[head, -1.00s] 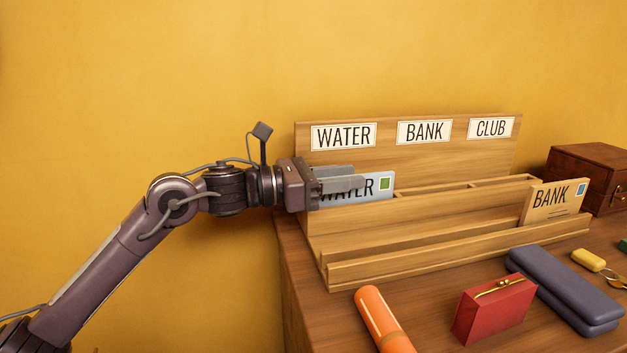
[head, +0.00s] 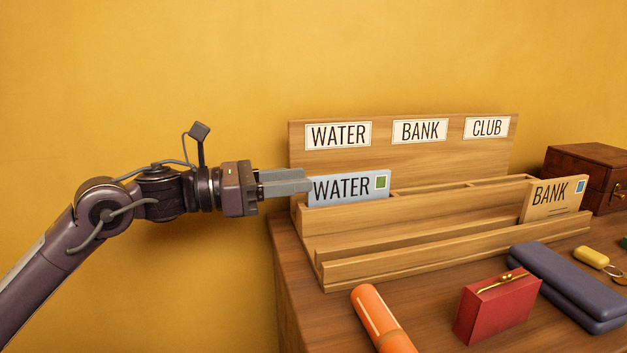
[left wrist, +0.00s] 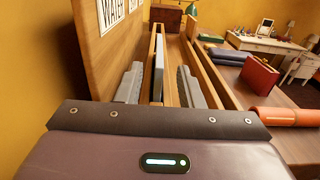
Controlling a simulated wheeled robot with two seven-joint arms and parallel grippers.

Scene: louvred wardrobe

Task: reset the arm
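My left gripper (head: 300,182) is at the left end of the wooden letter rack (head: 450,259), level with the blue WATER envelope (head: 343,189). The envelope stands upright in the rack's rear row, under the WATER label (head: 338,135), with a green stamp at its corner. In the left wrist view the fingers are spread apart, and the envelope's thin edge (left wrist: 158,70) shows in the gap between them, clear of both. The gripper holds nothing. A tan BANK envelope (head: 553,201) stands in the front row at the right end. My right gripper is not in view.
An orange tube (head: 378,318), a red purse (head: 496,308) and a dark blue case (head: 568,286) lie in front of the rack. A brown wooden box (head: 585,175) stands at the right. Left of the rack is free space before the yellow wall.

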